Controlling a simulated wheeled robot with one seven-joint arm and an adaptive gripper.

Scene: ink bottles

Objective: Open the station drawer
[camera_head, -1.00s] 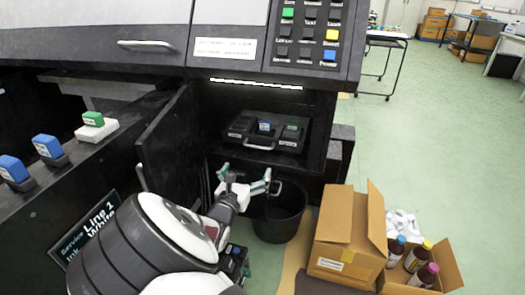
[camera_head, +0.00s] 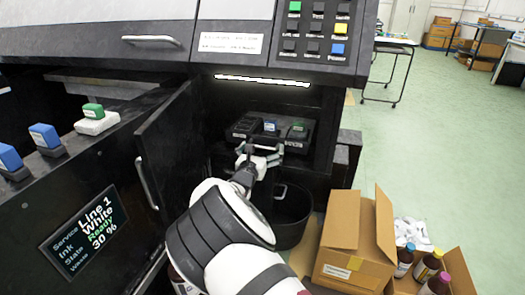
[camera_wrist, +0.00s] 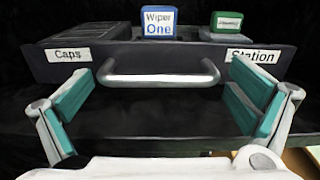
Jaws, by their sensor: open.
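The station drawer (camera_head: 298,146) is a dark unit inside the open cabinet. In the wrist view its front (camera_wrist: 160,58) carries the labels "Caps" and "Station", with a grey bar handle (camera_wrist: 160,79) between them. A blue "Wiper One" block (camera_wrist: 158,22) and a green-topped block (camera_wrist: 229,22) stand on it. My gripper (camera_head: 260,149) is open and empty in front of the drawer. In the wrist view its teal-padded fingers (camera_wrist: 160,108) stand wide apart, one towards each end of the handle; I see no contact. In the head view the gripper partly hides the drawer front and handle.
The cabinet door (camera_head: 172,140) stands open to the left of my arm. A black bucket (camera_head: 292,218) is below the cabinet on the right. An open cardboard box (camera_head: 350,245) and bottles (camera_head: 428,266) stand farther right. A status screen (camera_head: 85,232) is at left.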

